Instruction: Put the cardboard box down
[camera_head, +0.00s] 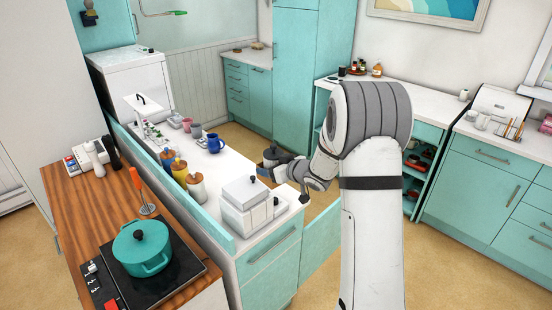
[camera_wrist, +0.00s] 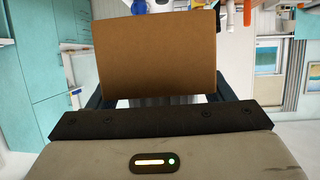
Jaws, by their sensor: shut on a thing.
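The cardboard box (camera_wrist: 157,52) is a plain brown block that fills the upper middle of the wrist view. My gripper (camera_wrist: 158,96) is shut on it, with a dark finger showing at each side.
A teal pot (camera_head: 142,247) stands on a black hob at front left. Open floor (camera_head: 312,190) lies between the island and the back cabinets.

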